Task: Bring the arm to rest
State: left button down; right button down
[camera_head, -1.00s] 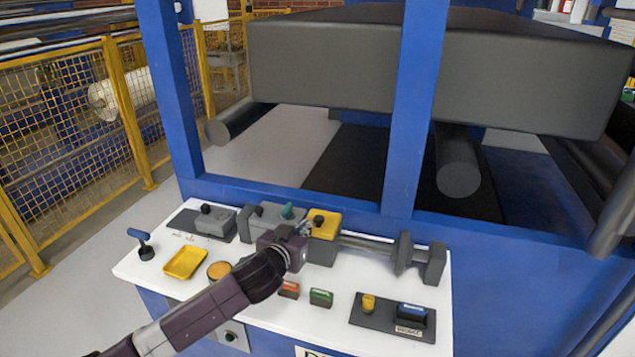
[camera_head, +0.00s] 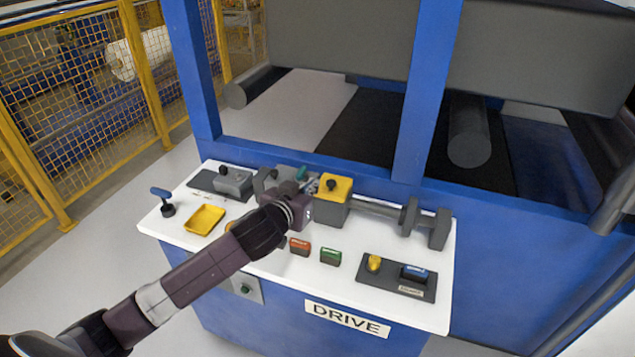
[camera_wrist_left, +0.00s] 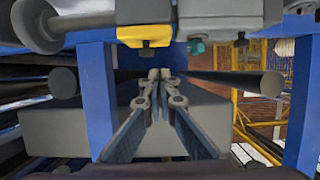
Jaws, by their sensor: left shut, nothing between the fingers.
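My left arm comes in from the lower left in the head view and reaches over the white control panel (camera_head: 408,308). My left gripper (camera_head: 312,186) is at the panel's back edge, just left of a yellow block with a black knob (camera_head: 335,188). In the left wrist view the two fingers of the gripper (camera_wrist_left: 159,75) meet at their tips with nothing between them. The yellow block (camera_wrist_left: 144,36) and a teal knob (camera_wrist_left: 196,46) show upside down above the fingertips there, apart from them. My right gripper is not in view.
The panel carries a yellow tray (camera_head: 204,220), a blue-topped lever (camera_head: 164,200), red (camera_head: 299,246) and green (camera_head: 330,256) buttons and a dark switch plate (camera_head: 385,278). A blue post (camera_head: 425,95) and rollers (camera_head: 468,135) stand behind. A yellow mesh fence (camera_head: 85,100) is at left.

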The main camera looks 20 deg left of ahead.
pick_arm(q)
jog(key=s+d+f+m+g, duration=0.1)
jog(key=s+d+f+g, duration=0.15)
jog(key=s+f, duration=0.7)
jog(key=s+d+f+m+g+h, duration=0.15)
jog(key=s+f+g, duration=0.25)
jog(key=s, duration=1.1)
jog(key=s+d+f+g+y, duration=0.1)
jog(key=s+d+f+g, duration=0.25)
jog(key=s+f, duration=0.6)
jog(key=s+f+g, duration=0.1)
jog(key=s+f, duration=0.1)
jog(key=f, duration=1)
jog(key=s+f+g, duration=0.1)
jog(key=s+f, duration=0.2)
jog(key=f, duration=0.9)
jog(key=s+a+f+g, duration=0.1)
jog(key=s+a+f, duration=0.2)
jog(key=s+f, duration=1.3)
jog(key=shift+s, duration=0.2)
jog(key=shift+m, duration=0.25)
